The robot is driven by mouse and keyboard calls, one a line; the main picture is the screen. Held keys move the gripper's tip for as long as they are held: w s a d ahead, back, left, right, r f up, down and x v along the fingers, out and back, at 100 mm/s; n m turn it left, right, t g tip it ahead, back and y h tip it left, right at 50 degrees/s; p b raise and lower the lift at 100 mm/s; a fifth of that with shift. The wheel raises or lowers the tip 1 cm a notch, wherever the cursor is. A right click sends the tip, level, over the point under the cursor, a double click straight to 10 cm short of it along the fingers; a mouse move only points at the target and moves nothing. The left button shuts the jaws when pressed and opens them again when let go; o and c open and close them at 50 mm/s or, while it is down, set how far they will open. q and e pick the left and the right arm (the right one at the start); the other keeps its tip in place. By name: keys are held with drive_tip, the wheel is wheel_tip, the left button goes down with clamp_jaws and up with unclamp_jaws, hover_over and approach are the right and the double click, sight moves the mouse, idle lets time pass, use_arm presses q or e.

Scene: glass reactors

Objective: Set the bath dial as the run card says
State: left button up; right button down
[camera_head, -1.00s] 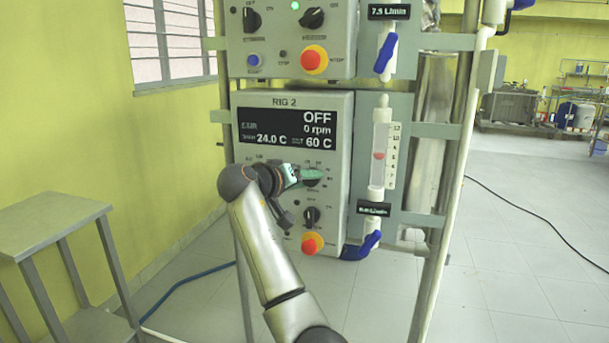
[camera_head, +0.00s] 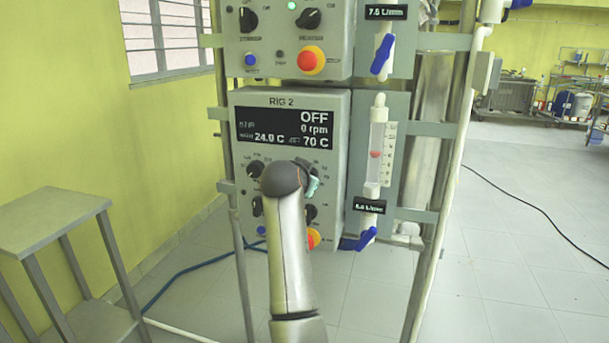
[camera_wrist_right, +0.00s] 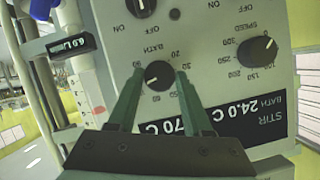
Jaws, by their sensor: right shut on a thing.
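The bath dial (camera_wrist_right: 158,75) is a black knob with a white pointer on the RIG 2 panel. It shows upside down in the right wrist view, inside a ring of numbers. My right gripper (camera_wrist_right: 160,76) has one green finger on each side of the dial and is shut on it. In the head view my right gripper (camera_head: 313,187) is mostly behind my wrist and hides the dial. The RIG 2 display (camera_head: 286,129) reads OFF, 0 rpm, 24.0 C and 70 C. I see no run card. My left gripper is out of view.
The speed dial (camera_wrist_right: 257,50) sits beside the bath dial. A red emergency button (camera_head: 314,238) is below, partly behind my arm. A flowmeter (camera_head: 376,150) with a blue valve handle (camera_head: 367,238) stands to the right. A grey table (camera_head: 45,225) is at the left.

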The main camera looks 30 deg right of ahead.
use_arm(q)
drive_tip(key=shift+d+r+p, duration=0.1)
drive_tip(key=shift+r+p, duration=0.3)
use_arm(e)
drive_tip(key=shift+s+d+r+m+t+y, duration=0.1)
drive_tip(key=shift+m+t+y, duration=0.1)
drive_tip(key=shift+m+t, duration=0.35)
drive_tip(key=shift+s+d+m+t+y, duration=0.1)
drive_tip(key=shift+m+t+y, duration=0.2)
drive_tip(key=shift+m, duration=0.45)
drive_tip(key=shift+c, duration=1.6)
unclamp_jaws()
drive_tip(key=shift+w, duration=0.1)
drive_tip(key=shift+a, duration=0.1)
